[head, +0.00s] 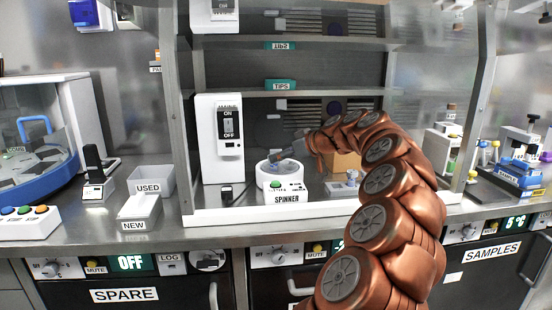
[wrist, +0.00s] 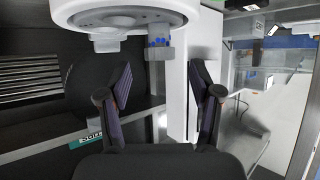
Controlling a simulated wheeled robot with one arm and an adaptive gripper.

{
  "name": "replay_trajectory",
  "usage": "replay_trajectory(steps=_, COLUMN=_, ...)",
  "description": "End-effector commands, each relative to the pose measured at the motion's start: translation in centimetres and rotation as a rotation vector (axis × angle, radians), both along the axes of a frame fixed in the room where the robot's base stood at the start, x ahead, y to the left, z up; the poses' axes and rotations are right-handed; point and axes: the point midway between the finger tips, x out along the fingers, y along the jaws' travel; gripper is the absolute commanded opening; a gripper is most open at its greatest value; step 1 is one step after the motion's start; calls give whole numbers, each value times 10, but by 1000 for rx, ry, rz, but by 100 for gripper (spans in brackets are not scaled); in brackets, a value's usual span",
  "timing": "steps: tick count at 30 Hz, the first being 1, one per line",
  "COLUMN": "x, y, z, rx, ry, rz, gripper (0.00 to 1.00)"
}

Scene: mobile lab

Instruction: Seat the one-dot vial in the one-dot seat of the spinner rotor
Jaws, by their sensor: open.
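The spinner (head: 284,184) is a white round unit with a green button, standing on the bench in the hood. The spinner (wrist: 85,12) shows at the top of that view, seemingly upside down, with a pale round rotor part (wrist: 118,38). A grey vial-like piece with several blue dots (wrist: 158,43) sits beside that part, beyond the fingertips. I cannot make out a one-dot vial or the one-dot seat.
A white switch box (head: 219,140) stands behind and left of the spinner. A small grey stand with blue parts (head: 345,187) and a tan box (head: 346,164) are to the right. A low white sill (head: 240,217) runs along the hood's front. Shelves hang above.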

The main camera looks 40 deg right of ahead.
Motion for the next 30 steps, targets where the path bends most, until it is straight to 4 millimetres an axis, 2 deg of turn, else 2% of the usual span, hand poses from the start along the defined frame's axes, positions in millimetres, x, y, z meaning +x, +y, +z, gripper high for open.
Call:
replay_trajectory(steps=1, x=-10, y=-1, z=8, rx=-3, ry=-5, rz=-3, gripper=64)
replay_trajectory(steps=6, x=-38, y=-3, z=22, rx=-4, ry=-3, rz=-3, gripper=64)
replay_trajectory(steps=12, x=-60, y=-3, z=34, rx=-4, ry=-3, rz=-3, gripper=64)
replay_trajectory(steps=18, x=-68, y=-4, z=38, rx=-3, ry=-2, rz=-2, gripper=64)
replay_trajectory(steps=30, x=-68, y=-4, z=38, rx=-3, ry=-1, rz=-1, gripper=64)
